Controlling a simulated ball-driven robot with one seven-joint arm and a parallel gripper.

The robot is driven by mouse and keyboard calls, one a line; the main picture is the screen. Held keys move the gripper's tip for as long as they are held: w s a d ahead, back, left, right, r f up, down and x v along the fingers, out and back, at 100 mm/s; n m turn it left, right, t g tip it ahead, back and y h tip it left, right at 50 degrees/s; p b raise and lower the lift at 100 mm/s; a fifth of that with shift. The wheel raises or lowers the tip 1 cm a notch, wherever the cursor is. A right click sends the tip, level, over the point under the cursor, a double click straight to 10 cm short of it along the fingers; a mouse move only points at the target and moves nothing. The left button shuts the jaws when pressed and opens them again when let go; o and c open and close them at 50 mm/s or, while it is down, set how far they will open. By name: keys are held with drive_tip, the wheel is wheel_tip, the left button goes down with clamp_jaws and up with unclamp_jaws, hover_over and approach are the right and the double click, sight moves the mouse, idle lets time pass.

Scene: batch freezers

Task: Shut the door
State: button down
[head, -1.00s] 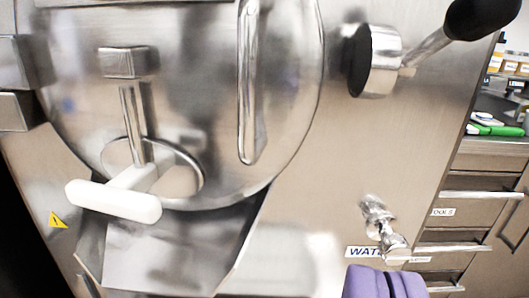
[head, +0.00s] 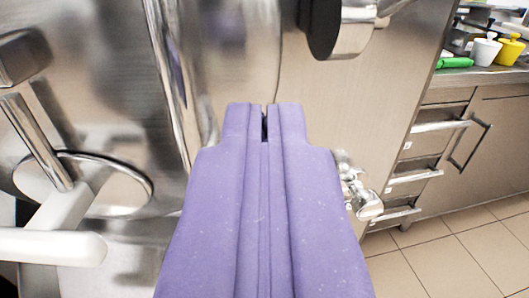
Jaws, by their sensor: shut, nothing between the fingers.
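The round steel door (head: 105,95) of the batch freezer fills the left of the head view, with its right edge close to my gripper tips. A vertical bar handle (head: 172,85) runs up the door. A white T-shaped handle (head: 50,240) and a steel ring (head: 140,180) sit lower left on it. My purple gripper (head: 264,122) is shut and empty, pointing at the area by the door's right edge. Whether it touches the door, I cannot tell. A round latch knob (head: 345,25) with a black collar is above right of the tips.
A steel water tap (head: 360,193) sticks out of the front panel (head: 390,110), right of my gripper. Drawers (head: 420,165) with bar handles and a counter (head: 490,78) holding white and yellow containers stand at right. Tiled floor (head: 450,255) lies open at lower right.

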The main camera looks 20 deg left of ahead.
sight(267, 40)
drive_tip(key=shift+b+x, duration=0.35)
drive_tip(key=shift+x, duration=2.35)
drive_tip(key=shift+n+g+y, duration=0.5)
drive_tip(key=shift+n+y, duration=0.2)
drive_tip(key=shift+y, duration=0.2)
drive_tip(key=x, duration=0.3)
drive_tip(key=b+x, duration=0.1)
drive_tip(key=x, duration=0.2)
drive_tip(key=shift+w+d+f, duration=0.1)
drive_tip(key=shift+w+d, duration=0.05)
drive_tip(key=shift+w, duration=0.4)
drive_tip(key=shift+w+r, duration=0.15)
drive_tip(key=shift+r, duration=0.2)
